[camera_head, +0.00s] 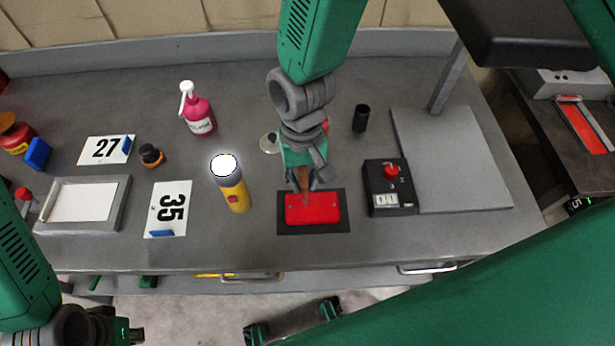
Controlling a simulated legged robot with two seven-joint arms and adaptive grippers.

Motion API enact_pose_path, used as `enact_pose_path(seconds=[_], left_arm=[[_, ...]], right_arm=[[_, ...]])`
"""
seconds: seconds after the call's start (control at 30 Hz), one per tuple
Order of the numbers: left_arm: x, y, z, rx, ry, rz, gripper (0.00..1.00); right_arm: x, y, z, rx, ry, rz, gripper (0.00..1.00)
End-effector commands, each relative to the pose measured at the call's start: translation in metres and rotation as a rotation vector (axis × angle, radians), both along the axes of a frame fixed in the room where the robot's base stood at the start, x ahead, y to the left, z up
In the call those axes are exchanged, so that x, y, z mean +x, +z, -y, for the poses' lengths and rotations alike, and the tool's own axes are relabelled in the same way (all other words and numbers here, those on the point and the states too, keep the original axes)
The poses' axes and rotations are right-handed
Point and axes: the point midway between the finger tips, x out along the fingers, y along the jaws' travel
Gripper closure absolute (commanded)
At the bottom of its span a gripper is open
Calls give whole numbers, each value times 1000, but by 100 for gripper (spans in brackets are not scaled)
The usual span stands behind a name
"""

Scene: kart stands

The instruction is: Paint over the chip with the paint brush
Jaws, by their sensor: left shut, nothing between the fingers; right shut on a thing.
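A red panel (322,208) lies on a black mat (341,227) near the front of the workbench. My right gripper (303,184) reaches down over the panel's back left part, shut on the paint brush (305,180). The brown brush points down, with its lower end at the panel's back edge. I cannot tell whether the tip touches the panel. No chip can be made out; the gripper and brush cover part of the panel. My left gripper (118,328) is shut and empty at the bottom left, in front of the bench and far from the panel.
A lit yellow flashlight (236,195) stands left of the panel. A control box (388,190) with a red button stands right of it. A pink bottle (199,116), a small round dish (269,143) and a black cup (361,118) stand farther back. Number cards (167,205) lie left.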

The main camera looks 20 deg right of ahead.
Motion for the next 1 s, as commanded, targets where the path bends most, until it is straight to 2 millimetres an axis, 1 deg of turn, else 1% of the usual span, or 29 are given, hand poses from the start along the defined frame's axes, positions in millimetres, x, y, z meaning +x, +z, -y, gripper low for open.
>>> enact_pose_path(seconds=[0.33,0.73,1.0], left_arm=[[0,0,0,0,0,0,100],[0,0,0,0,0,0,100],[0,0,0,0,0,0,100]], right_arm=[[0,0,0,1,-1,0,100],[-4,0,13,1,0,0,100],[-4,0,14,0,0,1,100]])
